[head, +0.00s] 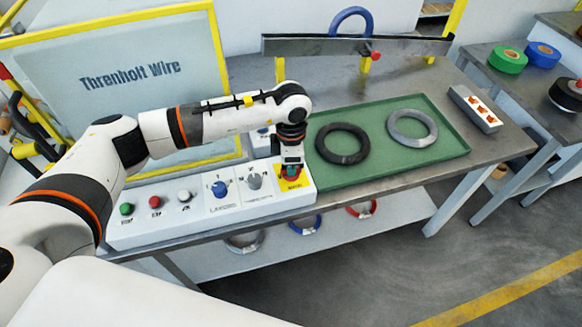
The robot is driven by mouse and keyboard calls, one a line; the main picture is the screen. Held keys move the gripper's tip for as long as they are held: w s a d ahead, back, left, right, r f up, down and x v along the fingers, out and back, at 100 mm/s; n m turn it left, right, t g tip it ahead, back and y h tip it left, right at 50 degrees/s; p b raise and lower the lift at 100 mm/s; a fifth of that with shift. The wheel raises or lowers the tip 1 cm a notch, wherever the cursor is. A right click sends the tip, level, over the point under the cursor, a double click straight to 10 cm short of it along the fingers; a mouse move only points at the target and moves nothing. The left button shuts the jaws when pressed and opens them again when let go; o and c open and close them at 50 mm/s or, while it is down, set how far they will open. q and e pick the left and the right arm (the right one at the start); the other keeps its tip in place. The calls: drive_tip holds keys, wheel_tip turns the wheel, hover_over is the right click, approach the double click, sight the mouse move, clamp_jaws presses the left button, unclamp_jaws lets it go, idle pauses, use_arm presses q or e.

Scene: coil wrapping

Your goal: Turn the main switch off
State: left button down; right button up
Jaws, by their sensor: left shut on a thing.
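The white control panel (208,212) lies along the front of the metal bench. The main switch (290,173) is a red knob on a yellow plate at the panel's right end. My left gripper (291,164) points down over it and is shut on the knob, hiding most of it. I cannot tell the switch's position. My right gripper is not in view.
The panel also carries a green button (127,208), a red button (155,202), a blue knob (220,188) and a grey knob (254,181). A green tray (385,167) with a black coil (342,143) and grey coil (412,127) lies to the right.

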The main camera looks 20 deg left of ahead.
use_arm(q)
drive_tip(key=shift+n+b, duration=0.5)
drive_tip(key=shift+n, duration=0.6)
drive_tip(key=shift+r, duration=0.1)
drive_tip(key=c, duration=1.5)
unclamp_jaws()
drive_tip(key=shift+o, duration=0.2)
wheel_tip(320, 180, up, 12)
drive_tip(key=b, duration=0.2)
